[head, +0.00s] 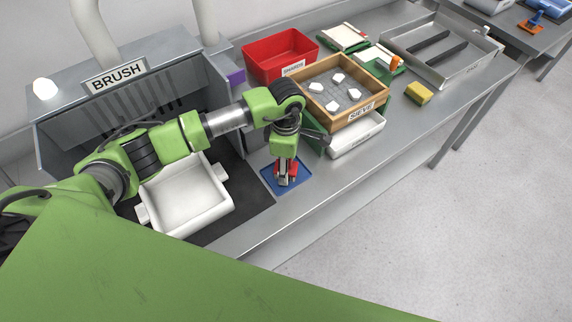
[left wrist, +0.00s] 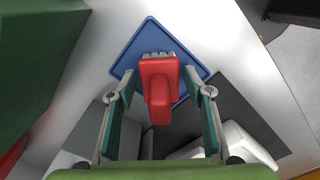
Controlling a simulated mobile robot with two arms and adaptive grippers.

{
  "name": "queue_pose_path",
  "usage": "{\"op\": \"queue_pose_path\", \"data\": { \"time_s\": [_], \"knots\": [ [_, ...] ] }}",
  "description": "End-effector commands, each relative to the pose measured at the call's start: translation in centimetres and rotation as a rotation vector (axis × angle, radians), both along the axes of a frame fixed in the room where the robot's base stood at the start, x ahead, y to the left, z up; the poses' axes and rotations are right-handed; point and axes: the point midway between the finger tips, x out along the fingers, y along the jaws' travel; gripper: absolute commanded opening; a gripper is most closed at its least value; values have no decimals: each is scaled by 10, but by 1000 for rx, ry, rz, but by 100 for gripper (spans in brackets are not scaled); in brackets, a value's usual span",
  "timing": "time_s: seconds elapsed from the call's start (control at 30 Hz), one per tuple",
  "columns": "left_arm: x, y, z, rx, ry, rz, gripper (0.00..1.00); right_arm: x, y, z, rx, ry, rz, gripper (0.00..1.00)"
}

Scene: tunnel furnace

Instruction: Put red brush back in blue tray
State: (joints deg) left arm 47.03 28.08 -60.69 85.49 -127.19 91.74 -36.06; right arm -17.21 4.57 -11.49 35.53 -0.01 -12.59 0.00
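The red brush (left wrist: 160,85) stands over the blue tray (left wrist: 129,51), its handle towards the camera and its pale bristles at the tray side. In the head view the brush (head: 293,169) and the blue tray (head: 271,179) show below my left wrist. My left gripper (left wrist: 158,71) points down with a finger on each side of the brush. A gap shows between each fingertip and the brush, so it looks open. Whether the bristles touch the tray is hard to tell. My right gripper is not in view.
A wooden sieve box (head: 374,106) with white pieces stands behind the tray, above a white bin (head: 357,139). A red bin (head: 262,56) is farther back. A white container (head: 188,197) sits at left on a dark mat by the BRUSH station (head: 114,76). A yellow sponge (head: 418,92) lies right.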

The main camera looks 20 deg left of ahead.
Motion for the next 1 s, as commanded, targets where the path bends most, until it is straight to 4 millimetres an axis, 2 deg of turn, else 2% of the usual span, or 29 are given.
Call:
{"op": "queue_pose_path", "data": {
  "time_s": [0.4,0.47,0.57,0.8,1.0],
  "knots": [
    [0,0,5,0,1,0,49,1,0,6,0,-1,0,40],
    [1,0,8,0,-3,0,49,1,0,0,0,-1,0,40],
    [2,1,25,1,-6,-1,49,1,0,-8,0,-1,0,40],
    [2,1,78,1,-7,-1,49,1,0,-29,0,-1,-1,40],
    [1,0,111,-1,-3,0,49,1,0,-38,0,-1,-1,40]
  ]
}}
